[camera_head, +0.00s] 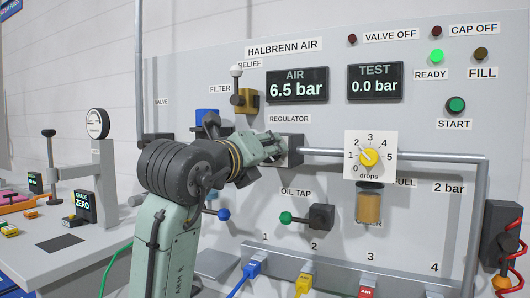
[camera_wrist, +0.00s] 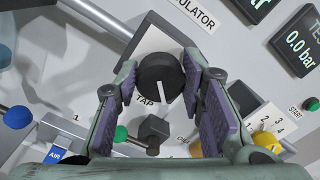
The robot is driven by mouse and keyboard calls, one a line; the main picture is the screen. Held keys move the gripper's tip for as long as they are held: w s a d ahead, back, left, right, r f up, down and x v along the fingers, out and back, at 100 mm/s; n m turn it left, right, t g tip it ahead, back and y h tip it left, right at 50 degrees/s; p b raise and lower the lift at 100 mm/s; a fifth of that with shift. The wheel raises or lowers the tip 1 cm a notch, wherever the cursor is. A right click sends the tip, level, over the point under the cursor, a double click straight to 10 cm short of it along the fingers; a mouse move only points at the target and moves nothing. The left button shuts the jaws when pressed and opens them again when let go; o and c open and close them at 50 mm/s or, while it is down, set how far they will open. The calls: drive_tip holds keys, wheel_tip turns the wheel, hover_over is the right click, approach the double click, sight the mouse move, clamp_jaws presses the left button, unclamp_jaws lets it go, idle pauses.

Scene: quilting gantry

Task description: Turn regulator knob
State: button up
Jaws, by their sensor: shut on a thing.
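The regulator knob (camera_wrist: 157,84) is round and black with a white pointer line, in the middle of the wrist view. My gripper (camera_wrist: 160,68) has one purple-padded finger on each side of it and is shut on it. In the head view my gripper (camera_head: 274,147) reaches the grey regulator block (camera_head: 292,150) below the REGULATOR label and hides the knob. The AIR display (camera_head: 297,84) reads 6.5 bar. The TEST display (camera_head: 375,82) reads 0.0 bar.
A yellow drops dial (camera_head: 369,157) is right of the regulator on a horizontal pipe (camera_head: 325,152). The green-handled oil tap (camera_head: 320,217) is below. A blue-balled lever (camera_head: 223,214) is lower left. The READY lamp (camera_head: 436,57) glows green.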

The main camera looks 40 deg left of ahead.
drive_tip(key=shift+f, duration=0.15)
drive_tip(key=o, duration=1.1)
drive_tip(key=shift+o, duration=0.2)
drive_tip(key=v, duration=1.2)
